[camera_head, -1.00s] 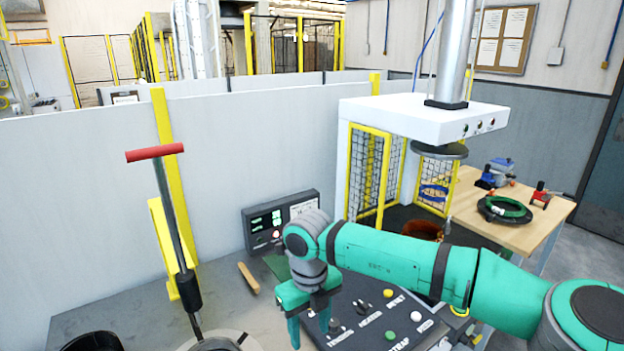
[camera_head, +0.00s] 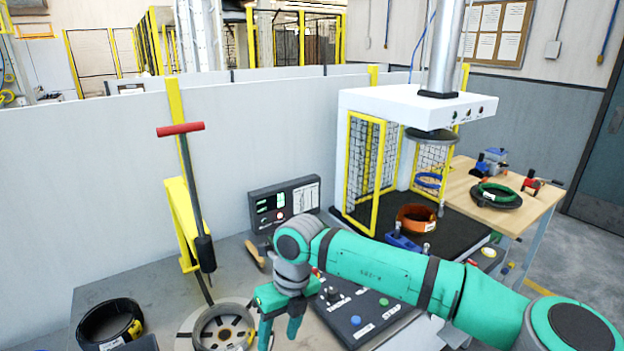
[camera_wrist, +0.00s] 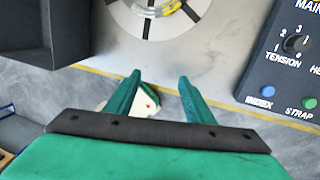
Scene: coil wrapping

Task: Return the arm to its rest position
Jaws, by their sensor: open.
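My gripper (camera_head: 280,330) is green and hangs pointing down over the front of the grey bench, between the round turntable and the black control panel (camera_head: 352,308). In the wrist view its two fingers (camera_wrist: 160,90) are apart with nothing held between them. A small white and green thing lies lower down behind the fingers in that view; I cannot tell what it is. My arm reaches in from the right, bent at the elbow, and covers part of the control panel.
A round turntable (camera_head: 222,330) and a black coil (camera_head: 108,325) are at left, near a red-handled lever (camera_head: 182,129). A display box (camera_head: 284,203) stands behind. An orange coil (camera_head: 416,218) sits inside the yellow-framed press cage. A wooden table (camera_head: 520,210) is at right.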

